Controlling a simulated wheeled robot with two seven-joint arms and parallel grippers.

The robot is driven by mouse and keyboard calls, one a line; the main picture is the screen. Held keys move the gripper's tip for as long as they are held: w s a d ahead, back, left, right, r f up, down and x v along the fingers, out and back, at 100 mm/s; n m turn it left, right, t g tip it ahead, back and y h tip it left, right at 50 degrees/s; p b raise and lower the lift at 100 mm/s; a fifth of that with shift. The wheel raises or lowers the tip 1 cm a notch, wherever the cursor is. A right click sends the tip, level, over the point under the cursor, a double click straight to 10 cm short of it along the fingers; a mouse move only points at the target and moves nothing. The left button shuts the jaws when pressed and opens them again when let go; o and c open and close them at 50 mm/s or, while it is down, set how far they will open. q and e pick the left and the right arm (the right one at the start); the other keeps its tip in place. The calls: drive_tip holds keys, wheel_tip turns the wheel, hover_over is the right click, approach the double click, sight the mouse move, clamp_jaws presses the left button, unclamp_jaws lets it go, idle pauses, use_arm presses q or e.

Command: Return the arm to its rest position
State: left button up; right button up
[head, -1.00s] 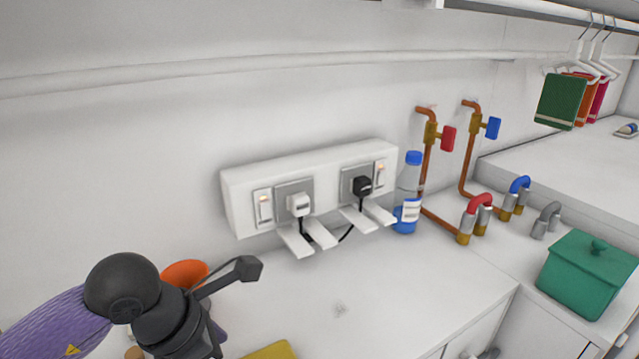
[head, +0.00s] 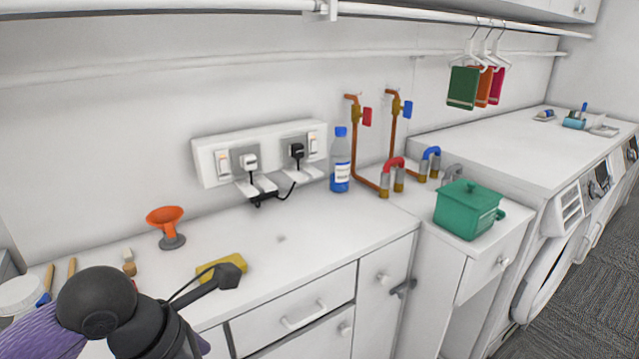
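My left arm (head: 98,302) comes in at the lower left of the head view, with a purple link and black joints. A black end piece (head: 228,277) of it reaches right, in front of the counter's edge and the yellow sponge. Its fingers cannot be made out clearly, so I cannot tell whether the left gripper is open or shut. I see nothing held in it. My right arm and gripper are not in view.
The white counter (head: 320,232) holds an orange funnel-like item (head: 166,226), a yellow sponge (head: 222,267) and a blue-capped bottle (head: 340,165). Two plugs sit in the wall socket box (head: 208,163). A green lidded box (head: 468,210) stands right of the copper pipes.

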use_arm(q)
drive_tip(key=w+d+f+n+t+h, duration=0.4)
drive_tip(key=w+d+f+n+h, duration=0.25)
drive_tip(key=n+h, duration=0.6)
drive_tip(key=s+a+f+n+t+y, duration=0.1)
drive_tip(key=a+f+n+t+y, duration=0.3)
drive_tip(key=f+n, duration=0.45)
drive_tip(key=s+a+f+n+t+y, duration=0.1)
drive_tip(key=a+f+n+t+y, duration=0.1)
drive_tip(key=a+f+n+y, duration=0.45)
drive_tip(key=s+a+f+n+g+y, duration=0.1)
drive_tip(key=s+f+n+g+y, duration=0.3)
drive_tip(key=s+f+n, duration=0.9)
drive_tip(key=s+f+n+g+y, duration=0.1)
drive_tip(key=s+f+g, duration=0.3)
drive_tip(key=s, duration=0.7)
drive_tip(key=s+f+n+g+y+b, duration=0.1)
drive_tip(key=s+f+n+g, duration=0.2)
drive_tip(key=s+f, duration=0.3)
drive_tip(key=s+g, duration=0.1)
drive_tip(key=s, duration=0.4)
drive_tip(key=shift+s+d, duration=0.2)
drive_tip(key=shift+d, duration=0.2)
